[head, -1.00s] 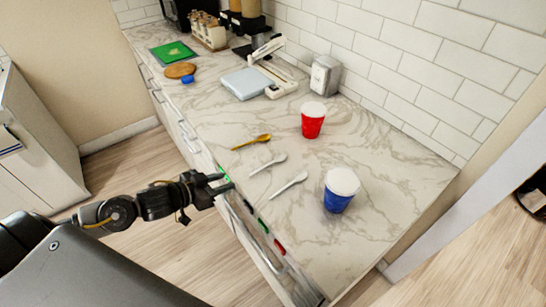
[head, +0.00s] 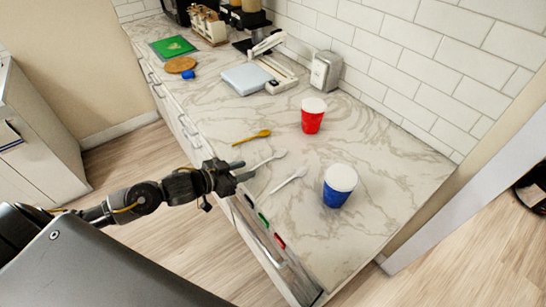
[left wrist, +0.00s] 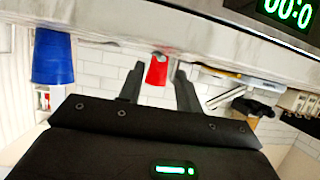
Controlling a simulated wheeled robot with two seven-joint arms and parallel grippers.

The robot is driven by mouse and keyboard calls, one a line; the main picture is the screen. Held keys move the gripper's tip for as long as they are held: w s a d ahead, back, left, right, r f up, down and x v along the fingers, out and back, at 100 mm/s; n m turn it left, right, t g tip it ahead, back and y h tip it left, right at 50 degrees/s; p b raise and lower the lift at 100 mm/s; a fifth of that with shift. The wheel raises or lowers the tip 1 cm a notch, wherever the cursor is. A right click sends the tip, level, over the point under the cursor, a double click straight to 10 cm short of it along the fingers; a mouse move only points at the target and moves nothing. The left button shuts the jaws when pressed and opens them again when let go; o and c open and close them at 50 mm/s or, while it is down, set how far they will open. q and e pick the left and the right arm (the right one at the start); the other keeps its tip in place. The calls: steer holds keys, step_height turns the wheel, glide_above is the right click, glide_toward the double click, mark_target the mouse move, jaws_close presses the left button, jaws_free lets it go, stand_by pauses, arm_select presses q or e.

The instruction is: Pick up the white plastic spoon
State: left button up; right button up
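Two pale spoons lie on the marble counter (head: 380,160) in the head view. One light spoon (head: 268,159) lies just right of my left gripper, and a whiter spoon (head: 289,179) lies nearer the blue cup. I cannot tell which is plastic. A yellow-brown spoon (head: 251,137) lies farther back. My left gripper (head: 245,171) is at the counter's front edge, by the handle end of the first light spoon. Its fingers are apart with nothing visible between them; they also show spread in the left wrist view. No contact with a spoon is clear. My right gripper is out of view.
A scale (head: 247,79) and napkin dispenser (head: 325,71) are farther back. The counter's right part is clear.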

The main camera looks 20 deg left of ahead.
mark_target(259, 165)
arm_select(q)
steer(key=x, duration=0.2)
steer(key=p+x, duration=0.1)
steer(key=x, duration=0.2)
steer(key=shift+w+r, duration=0.1)
steer(key=shift+r, duration=0.1)
jaws_close()
